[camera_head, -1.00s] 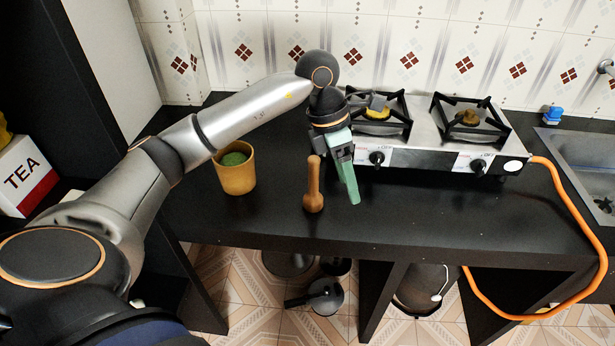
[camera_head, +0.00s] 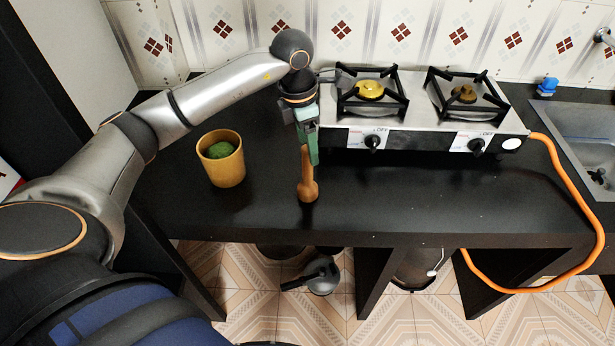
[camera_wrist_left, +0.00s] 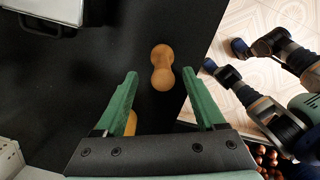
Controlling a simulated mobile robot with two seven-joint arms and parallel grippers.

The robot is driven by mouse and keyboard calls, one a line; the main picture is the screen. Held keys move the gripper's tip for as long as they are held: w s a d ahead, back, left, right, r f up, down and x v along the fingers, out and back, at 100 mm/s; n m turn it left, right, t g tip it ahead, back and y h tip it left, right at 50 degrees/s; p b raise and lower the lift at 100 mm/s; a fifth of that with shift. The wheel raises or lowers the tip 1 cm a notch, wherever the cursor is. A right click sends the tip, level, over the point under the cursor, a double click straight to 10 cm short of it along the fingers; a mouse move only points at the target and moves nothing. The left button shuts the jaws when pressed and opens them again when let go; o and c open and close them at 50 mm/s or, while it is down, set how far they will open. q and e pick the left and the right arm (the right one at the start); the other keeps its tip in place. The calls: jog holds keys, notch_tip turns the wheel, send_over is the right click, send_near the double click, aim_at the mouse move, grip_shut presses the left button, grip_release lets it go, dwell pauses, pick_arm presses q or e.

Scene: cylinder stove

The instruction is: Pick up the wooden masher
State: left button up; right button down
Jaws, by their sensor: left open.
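The wooden masher (camera_head: 307,188) stands upright on the black counter, near its front edge. My left gripper (camera_head: 309,150) is open and points down at the masher's upper part in the head view, hiding its top. In the left wrist view, the masher (camera_wrist_left: 162,68) appears from above, between the tips of the green fingers (camera_wrist_left: 160,78). I cannot tell whether a finger touches it. My right gripper is not clearly visible.
A wooden cup (camera_head: 222,165) with green contents stands left of the masher. A two-burner stove (camera_head: 420,143) is behind and to the right, with an orange hose (camera_head: 571,185) and a sink (camera_head: 590,150) beyond. The counter's right front is clear.

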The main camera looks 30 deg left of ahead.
aim_at(308, 173)
pick_arm(q)
jog(key=f, duration=0.4)
jog(key=f+p, duration=0.1)
jog(key=shift+d+f, duration=0.25)
jog(key=shift+f, duration=0.15)
grip_shut()
dwell(1.1)
